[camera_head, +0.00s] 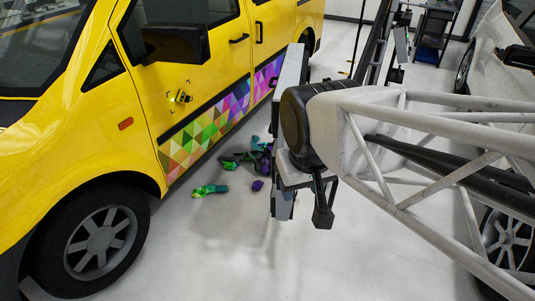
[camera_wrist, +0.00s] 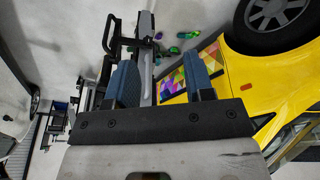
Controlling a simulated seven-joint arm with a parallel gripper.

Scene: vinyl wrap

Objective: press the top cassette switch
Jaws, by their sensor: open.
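My gripper (camera_wrist: 158,66) shows in the wrist view with its two blue-grey fingers apart and nothing held between them. In the head view my arm's wrist hides most of it. A tall grey device (camera_head: 290,74) stands just past my wrist in the head view. In the wrist view a long grey and black device (camera_wrist: 146,58) lies beyond the fingers, partly behind the left one. I cannot tell for certain that this is the cassette, and I cannot make out a top switch on it.
A yellow van (camera_head: 85,135) with a colourful triangle wrap (camera_head: 205,125) fills the left. Crumpled coloured wrap scraps (camera_head: 210,190) lie on the pale floor. A white car (camera_head: 497,60) is at right, and a dark cart (camera_head: 432,32) stands behind.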

